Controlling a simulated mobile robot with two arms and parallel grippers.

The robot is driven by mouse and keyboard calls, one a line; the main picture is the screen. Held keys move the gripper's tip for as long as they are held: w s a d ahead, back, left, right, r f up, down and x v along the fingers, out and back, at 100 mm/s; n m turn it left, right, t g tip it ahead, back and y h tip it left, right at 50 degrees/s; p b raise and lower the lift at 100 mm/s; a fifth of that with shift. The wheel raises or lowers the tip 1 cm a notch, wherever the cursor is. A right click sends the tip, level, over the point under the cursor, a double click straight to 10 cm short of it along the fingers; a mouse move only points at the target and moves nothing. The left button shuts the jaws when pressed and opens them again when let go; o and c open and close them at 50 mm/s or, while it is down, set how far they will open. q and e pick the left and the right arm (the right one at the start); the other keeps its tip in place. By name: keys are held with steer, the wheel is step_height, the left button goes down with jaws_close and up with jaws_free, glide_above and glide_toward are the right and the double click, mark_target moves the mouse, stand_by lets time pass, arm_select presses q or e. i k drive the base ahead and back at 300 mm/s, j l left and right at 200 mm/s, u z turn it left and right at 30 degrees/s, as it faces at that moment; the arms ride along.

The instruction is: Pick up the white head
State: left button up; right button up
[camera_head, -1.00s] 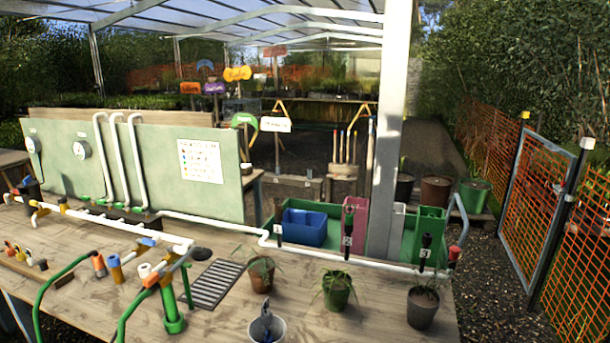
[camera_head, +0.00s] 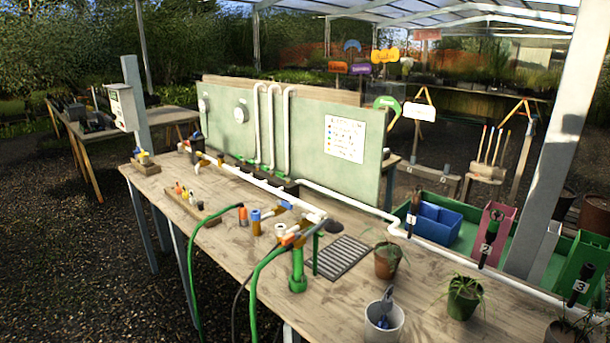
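Several small coloured heads stand on the wooden table (camera_head: 180,222). The white head (camera_head: 280,231) is a short piece on the table, just left of the green stand (camera_head: 298,272). A blue-topped head (camera_head: 256,222) stands to its left, and an orange head (camera_head: 242,215) at the end of a green hose is further left. Neither of my grippers shows in the view, so whether they are open or shut is hidden.
A white pipe (camera_head: 255,185) runs along the table before a green panel (camera_head: 310,128). A white bucket (camera_head: 384,322), potted plants (camera_head: 387,260) and a drain grate (camera_head: 343,257) stand to the right. Green hoses (camera_head: 193,280) hang over the front edge. Gravel lies at left.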

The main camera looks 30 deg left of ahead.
mark_target(193, 200)
steer(key=u, duration=1.55)
steer(key=i+j+z, duration=0.1)
steer(key=z, duration=0.85)
steer(key=i+j+z, duration=0.45)
steer(key=j, duration=0.3)
steer(key=j+z, duration=0.25)
steer(key=i+j+z, duration=0.2)
steer(key=j, duration=0.35)
steer(key=k, duration=0.1)
